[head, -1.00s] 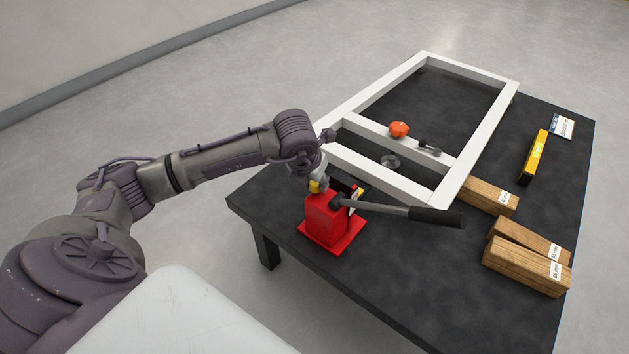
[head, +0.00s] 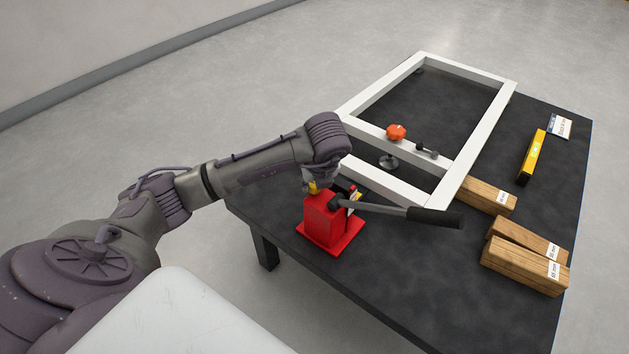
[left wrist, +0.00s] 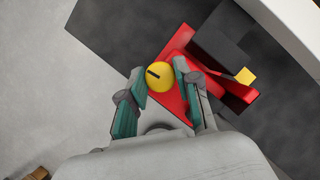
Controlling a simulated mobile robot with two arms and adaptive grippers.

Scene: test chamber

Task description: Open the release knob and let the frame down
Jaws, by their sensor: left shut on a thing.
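The red jack (head: 325,222) stands on the near-left part of the dark table, with a long lever (head: 435,217) ending in a black grip pointing right. Its yellow release knob (head: 313,187) is partly hidden by my left gripper (head: 318,176) in the head view. In the left wrist view, the knob (left wrist: 159,76) with a dark mark on top sits between the two fingers of my left gripper (left wrist: 161,72), which is shut on it. My right gripper is not in view.
Wooden blocks with labels (head: 525,266), a yellow level (head: 532,157) and a card (head: 559,126) lie at the right. The table's front middle is clear.

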